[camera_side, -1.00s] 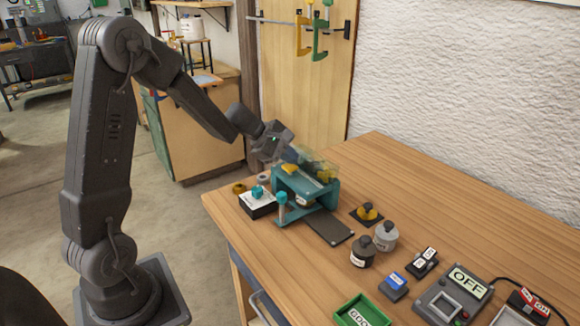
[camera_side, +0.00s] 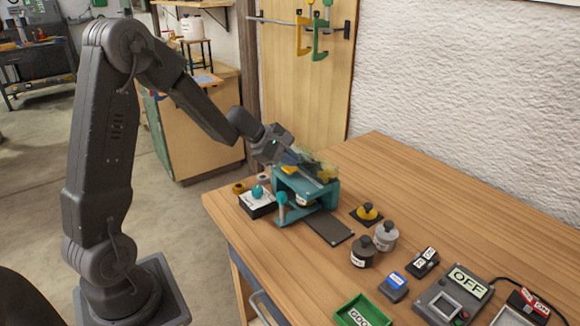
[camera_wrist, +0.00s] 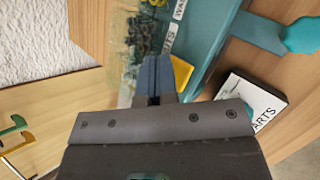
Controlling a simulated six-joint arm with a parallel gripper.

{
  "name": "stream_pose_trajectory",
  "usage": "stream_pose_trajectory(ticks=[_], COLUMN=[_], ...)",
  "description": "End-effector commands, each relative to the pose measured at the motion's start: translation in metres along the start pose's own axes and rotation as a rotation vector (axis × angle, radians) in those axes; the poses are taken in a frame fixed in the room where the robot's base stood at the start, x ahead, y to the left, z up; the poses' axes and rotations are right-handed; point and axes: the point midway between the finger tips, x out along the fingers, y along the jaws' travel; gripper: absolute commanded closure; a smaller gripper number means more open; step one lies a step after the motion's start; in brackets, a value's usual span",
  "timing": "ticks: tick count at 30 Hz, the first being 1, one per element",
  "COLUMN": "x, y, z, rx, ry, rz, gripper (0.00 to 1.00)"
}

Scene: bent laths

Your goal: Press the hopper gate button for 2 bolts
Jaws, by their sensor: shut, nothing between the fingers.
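The teal hopper stand (camera_side: 330,195) is at the table's far left corner, with a clear bin (camera_side: 322,168) on top. In the wrist view, the clear bin (camera_wrist: 122,42) holds several dark small parts (camera_wrist: 146,38). My gripper (camera_wrist: 156,62) is shut and empty, with its tips at the bin's near side. A yellow piece (camera_wrist: 181,72) is right beside the fingers; it also shows in the side view (camera_side: 290,169). I cannot tell if the fingers touch it, or if it is the gate button. In the side view, my gripper (camera_side: 301,170) partly hides the bin.
A white-topped box (camera_side: 262,201) with a teal knob and a teal paddle (camera_side: 281,203) stand near the hopper. A dark plate (camera_side: 329,229) lies before it.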

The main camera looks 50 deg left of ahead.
Motion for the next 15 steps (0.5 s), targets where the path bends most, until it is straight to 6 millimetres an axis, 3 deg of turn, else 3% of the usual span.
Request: stream_pose_trajectory(ticks=[15], x=[0.0045], y=[-0.0036], z=[-0.003], rx=[0.0], ry=[0.0], rz=[-0.001], gripper=[1.0])
